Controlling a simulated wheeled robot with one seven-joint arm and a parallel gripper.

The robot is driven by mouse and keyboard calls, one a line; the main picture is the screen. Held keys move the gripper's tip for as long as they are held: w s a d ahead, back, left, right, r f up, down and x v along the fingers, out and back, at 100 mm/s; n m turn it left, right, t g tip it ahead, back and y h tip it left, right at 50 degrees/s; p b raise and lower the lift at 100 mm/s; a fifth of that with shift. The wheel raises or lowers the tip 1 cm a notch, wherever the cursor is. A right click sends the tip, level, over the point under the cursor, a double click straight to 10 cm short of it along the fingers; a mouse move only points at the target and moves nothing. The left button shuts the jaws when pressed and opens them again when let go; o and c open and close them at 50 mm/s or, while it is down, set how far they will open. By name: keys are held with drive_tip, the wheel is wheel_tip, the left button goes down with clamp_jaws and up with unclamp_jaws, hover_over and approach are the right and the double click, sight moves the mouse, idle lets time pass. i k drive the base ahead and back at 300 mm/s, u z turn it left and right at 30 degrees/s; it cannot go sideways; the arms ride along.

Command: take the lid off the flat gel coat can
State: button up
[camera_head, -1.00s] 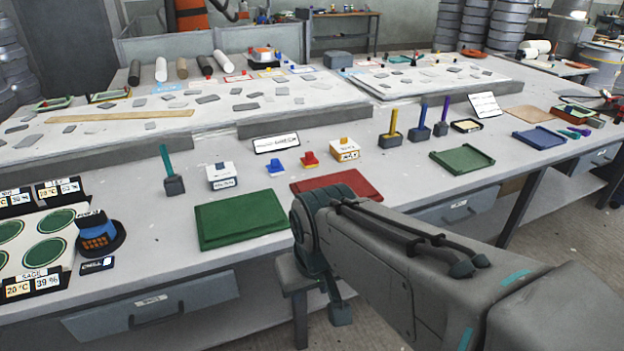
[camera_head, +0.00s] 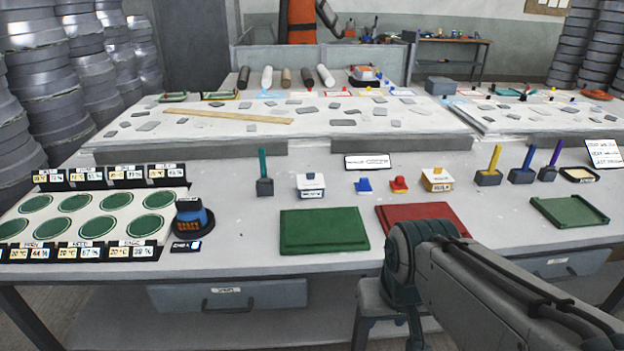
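I cannot single out the flat gel coat can for sure, as the labels are too small to read. A white box-shaped container with a blue-knobbed top (camera_head: 310,187) stands on the near bench, and a similar one with an orange-knobbed top (camera_head: 437,181) stands further right. Between them are a small blue knobbed piece (camera_head: 364,186) and a small red knobbed piece (camera_head: 399,184). All four are apart from each other. My arm is bent at the lower right, in front of the bench; my gripper is not visible.
A green board (camera_head: 324,232) and a red board (camera_head: 420,221) lie near the bench's front edge. A dark blue-and-orange device (camera_head: 192,219) stands beside a white panel of green discs (camera_head: 82,204). Upright-handled tools (camera_head: 489,168) stand at right. My arm partly covers the red board.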

sight(310, 181)
drive_tip(key=u, duration=0.35)
drive_tip(key=i, duration=1.3)
drive_tip(key=z, duration=0.35)
